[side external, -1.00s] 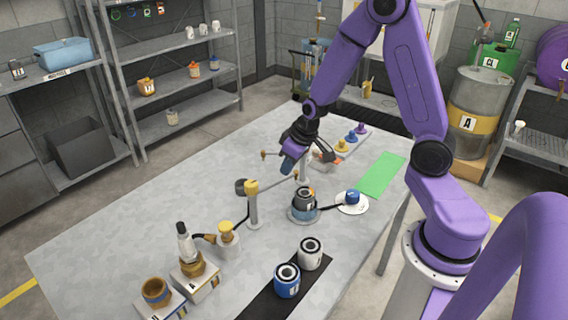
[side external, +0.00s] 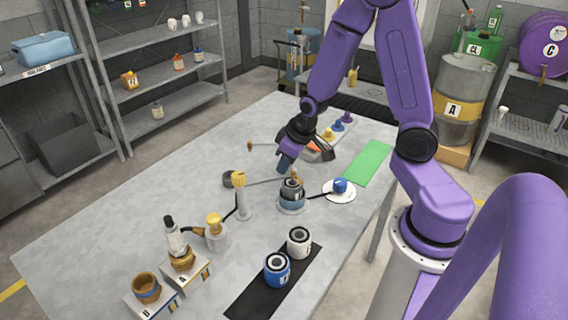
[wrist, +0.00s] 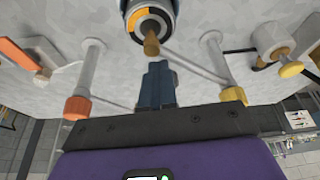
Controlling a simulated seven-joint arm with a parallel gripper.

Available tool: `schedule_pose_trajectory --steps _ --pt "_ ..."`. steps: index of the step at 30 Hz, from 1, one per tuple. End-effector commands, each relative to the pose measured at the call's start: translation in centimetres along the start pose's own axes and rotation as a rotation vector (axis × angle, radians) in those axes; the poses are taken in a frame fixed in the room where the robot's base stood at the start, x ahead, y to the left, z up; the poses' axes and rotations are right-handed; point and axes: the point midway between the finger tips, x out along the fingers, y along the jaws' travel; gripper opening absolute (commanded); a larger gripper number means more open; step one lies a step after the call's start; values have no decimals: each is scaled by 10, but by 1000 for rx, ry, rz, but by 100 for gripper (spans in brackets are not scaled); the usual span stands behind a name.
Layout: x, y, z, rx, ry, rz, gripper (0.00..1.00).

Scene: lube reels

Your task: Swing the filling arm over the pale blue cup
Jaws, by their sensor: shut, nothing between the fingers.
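A thin grey bar (wrist: 195,68), seemingly the filling arm, runs from near the yellow-capped post (wrist: 232,92) to a brass nozzle (wrist: 152,45). My gripper (side external: 284,166) is shut and empty, above and beside the cup. Its fingertips (wrist: 158,65) are close to the bar and nozzle; contact is unclear.
An orange-capped post (wrist: 78,105) stands left in the wrist view. A white cup (side external: 298,242) and a blue cup (side external: 277,270) stand on a black mat. A green mat (side external: 368,163) lies at right. Stands with brass fittings are at front left. The left table area is clear.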

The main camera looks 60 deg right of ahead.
Motion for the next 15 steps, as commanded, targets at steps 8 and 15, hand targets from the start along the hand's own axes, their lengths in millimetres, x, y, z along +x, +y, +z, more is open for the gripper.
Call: schedule_pose_trajectory --steps 8,15 --pt "0 -2 5 -6 -18 -5 0" --pt "1 9 -7 -1 -12 -3 0"
